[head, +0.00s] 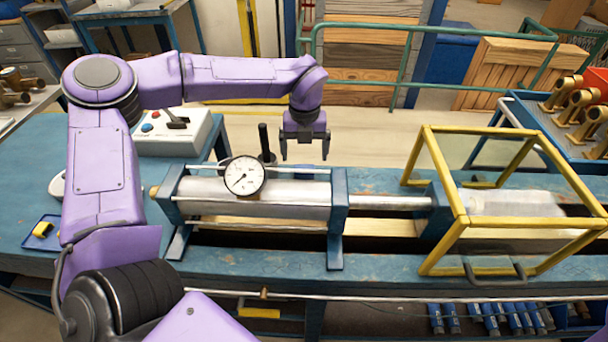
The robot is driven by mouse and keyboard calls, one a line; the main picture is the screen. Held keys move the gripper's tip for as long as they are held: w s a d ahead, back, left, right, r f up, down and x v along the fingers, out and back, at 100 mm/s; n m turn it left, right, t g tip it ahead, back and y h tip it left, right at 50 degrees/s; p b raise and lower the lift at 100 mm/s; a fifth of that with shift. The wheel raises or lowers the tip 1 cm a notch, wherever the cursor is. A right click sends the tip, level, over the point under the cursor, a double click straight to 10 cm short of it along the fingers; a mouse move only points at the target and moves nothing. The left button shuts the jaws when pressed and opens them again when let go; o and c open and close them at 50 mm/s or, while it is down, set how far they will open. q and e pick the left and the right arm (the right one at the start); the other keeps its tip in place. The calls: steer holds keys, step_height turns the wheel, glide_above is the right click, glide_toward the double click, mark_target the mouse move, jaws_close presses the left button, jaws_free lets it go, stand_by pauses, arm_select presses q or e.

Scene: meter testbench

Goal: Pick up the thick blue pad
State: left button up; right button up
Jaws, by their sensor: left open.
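My left gripper (305,150) points down with its two fingers apart and nothing between them. It hangs near the back edge of the bench, behind the metal cylinder and right of the black upright post. I cannot make out a thick blue pad for certain. A small flat dark blue item (35,243) with a yellow thing on it lies at the bench's left end, partly beside my arm; I cannot tell whether it is a pad or a tray. My right gripper is not in view.
A metal cylinder (290,198) with a round dial gauge (244,176) lies along the blue bench (380,262). A yellow-framed guard (462,222) stands at right. A control box (172,140) sits at back left, and a green railing (340,24) runs behind.

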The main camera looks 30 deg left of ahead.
mark_target(304, 166)
arm_select(q)
steer(key=f+p, duration=0.1)
steer(key=f, duration=0.2)
steer(key=f+p, duration=0.1)
steer(key=f, duration=0.2)
steer(key=shift+w+a+f, duration=0.1)
steer(key=shift+w+a, duration=0.1)
steer(key=shift+f, duration=0.35)
steer(key=c, duration=1.1)
